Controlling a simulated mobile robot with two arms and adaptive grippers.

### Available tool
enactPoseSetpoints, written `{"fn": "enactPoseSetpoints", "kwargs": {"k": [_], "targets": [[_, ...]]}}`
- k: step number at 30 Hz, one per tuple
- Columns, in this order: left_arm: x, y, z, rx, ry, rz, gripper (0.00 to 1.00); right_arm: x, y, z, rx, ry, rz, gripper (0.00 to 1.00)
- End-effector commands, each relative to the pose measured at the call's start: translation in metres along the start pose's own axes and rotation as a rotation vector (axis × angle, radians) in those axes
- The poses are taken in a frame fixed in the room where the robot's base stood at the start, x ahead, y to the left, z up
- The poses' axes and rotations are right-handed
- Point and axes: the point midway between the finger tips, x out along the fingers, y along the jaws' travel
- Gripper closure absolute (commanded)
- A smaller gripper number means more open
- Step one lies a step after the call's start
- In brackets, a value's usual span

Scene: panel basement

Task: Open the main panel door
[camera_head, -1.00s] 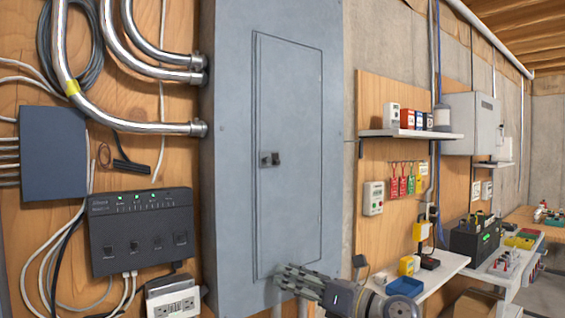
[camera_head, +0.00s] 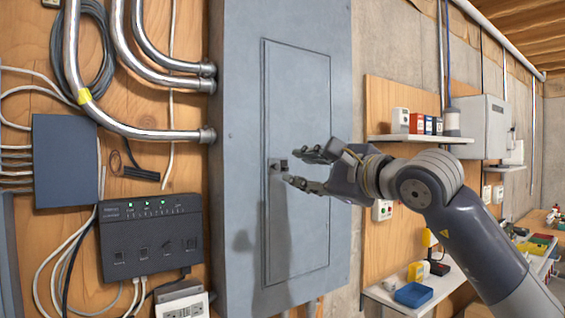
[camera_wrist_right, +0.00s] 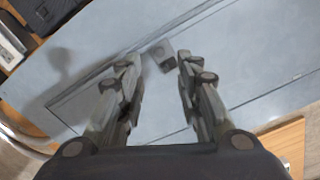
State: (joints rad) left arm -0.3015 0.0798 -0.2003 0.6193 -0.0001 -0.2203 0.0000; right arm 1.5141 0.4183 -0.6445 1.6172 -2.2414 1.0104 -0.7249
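The main panel is a tall grey metal box with a shut rectangular door (camera_head: 303,215). A small dark latch (camera_head: 278,165) sits at the door's left edge, about mid-height. My right gripper (camera_head: 292,168) is open in front of the latch, its fingers pointing left. In the right wrist view the latch (camera_wrist_right: 162,55) lies just beyond and between the two spread fingertips (camera_wrist_right: 158,72); nothing is held, and I see no clear contact. My left gripper is not in view.
Metal conduits (camera_head: 130,128) enter the panel's left side. A black network box (camera_head: 152,235) and a blue-grey box (camera_head: 65,160) hang left of it. At right are a shelf (camera_head: 420,139) with small boxes and a lower shelf (camera_head: 392,303) with a blue tray (camera_head: 413,294).

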Motion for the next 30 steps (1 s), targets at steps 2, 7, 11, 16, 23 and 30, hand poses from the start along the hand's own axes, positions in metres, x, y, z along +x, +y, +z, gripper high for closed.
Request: {"fn": "enactPoseSetpoints", "kwargs": {"k": [2, 7, 11, 16, 23, 30], "targets": [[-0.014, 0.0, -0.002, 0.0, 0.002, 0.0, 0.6, 0.018, -0.004, 0.003, 0.003, -0.001, 0.004, 0.67], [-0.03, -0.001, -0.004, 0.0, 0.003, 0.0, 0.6, 0.049, -0.003, 0.003, 0.004, -0.001, 0.003, 0.67], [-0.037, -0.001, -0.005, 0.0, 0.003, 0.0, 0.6, 0.065, -0.002, 0.002, 0.004, -0.002, 0.003, 0.67], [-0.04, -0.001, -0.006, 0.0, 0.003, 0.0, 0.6, 0.074, 0.0, 0.0, 0.003, -0.001, 0.001, 0.67], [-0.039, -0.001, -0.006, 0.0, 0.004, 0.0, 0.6, 0.074, 0.001, 0.0, 0.003, -0.002, 0.001, 0.67], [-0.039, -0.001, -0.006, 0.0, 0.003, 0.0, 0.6, 0.074, 0.001, 0.0, 0.003, -0.002, 0.001, 1.0]]}}
